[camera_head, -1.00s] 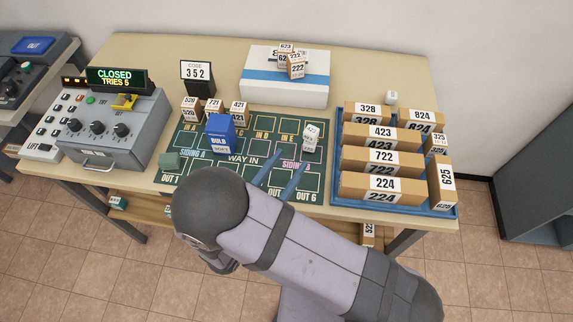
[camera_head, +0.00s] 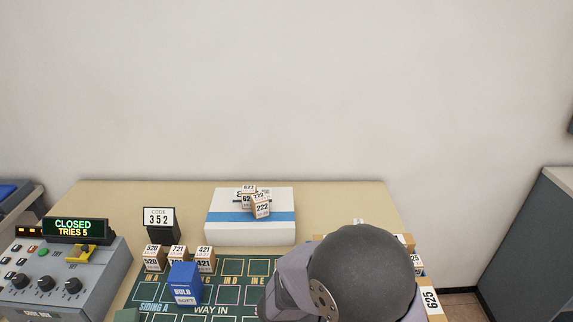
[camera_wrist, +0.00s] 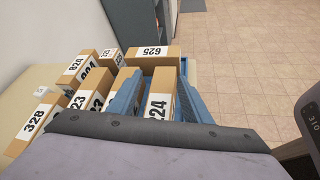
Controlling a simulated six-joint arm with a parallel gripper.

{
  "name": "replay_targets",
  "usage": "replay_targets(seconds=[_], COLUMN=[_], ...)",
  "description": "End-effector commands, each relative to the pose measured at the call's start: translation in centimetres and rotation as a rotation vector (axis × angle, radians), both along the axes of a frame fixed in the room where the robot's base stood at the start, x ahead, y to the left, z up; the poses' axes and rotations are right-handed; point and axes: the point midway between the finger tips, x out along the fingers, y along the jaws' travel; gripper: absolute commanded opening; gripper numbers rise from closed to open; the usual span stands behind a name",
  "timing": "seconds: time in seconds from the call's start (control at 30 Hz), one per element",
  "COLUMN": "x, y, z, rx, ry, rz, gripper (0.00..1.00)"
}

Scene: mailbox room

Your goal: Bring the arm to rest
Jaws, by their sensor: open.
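My gripper (camera_wrist: 160,78) shows in the wrist view as two blue fingers, spread apart with nothing seen held between them. The fingers appear in front of or above the long brown numbered boxes; I cannot tell their exact height. A box marked 625 (camera_wrist: 152,54) lies beyond the fingertips, and a box ending in 24 (camera_wrist: 160,104) shows between the fingers. In the head view, my arm's dark rounded joint fills the lower right and hides my gripper and most of the boxes there.
A white box (camera_head: 225,231) with numbered blocks on top stands behind. The code box (camera_head: 60,285) reads CLOSED, TRIES 5. The code card (camera_head: 160,219) shows 352. Floor (camera_wrist: 245,60) is clear.

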Motion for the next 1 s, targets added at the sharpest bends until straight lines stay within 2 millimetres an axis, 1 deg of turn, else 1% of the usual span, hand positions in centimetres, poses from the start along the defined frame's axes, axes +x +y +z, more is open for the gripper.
replay_targets(seconds=[0.03,0.13,0.2,0.3,0.4,0.5,0.57,0.6,0.8,0.9,1.0], x=[-1.8,-5.0,-6.8,-8.7,-10.0,-10.7,-10.6,-10.5,-9.6,-8.9,-8.5], y=[-1.6,-3.1,-3.5,-3.5,-3.2,-2.7,-1.3,-0.4,3.2,4.5,5.2], z=[-0.2,-1.0,-1.5,-2.1,-2.5,-2.7,-2.5,-2.4,-1.8,-1.4,-1.1], rx=[0.082,0.233,0.325,0.449,0.563,0.67,0.73,0.77,0.942,1.008,1.048], ry=[-0.02,-0.067,-0.107,-0.177,-0.26,-0.352,-0.38,-0.403,-0.516,-0.565,-0.598], rz=[-0.119,-0.325,-0.448,-0.611,-0.76,-0.898,-0.953,-0.991,-1.172,-1.241,-1.289], gripper=[0.45,0.45,0.45,0.45,0.45,0.45,0.45,0.45,0.45,0.45,0.45])
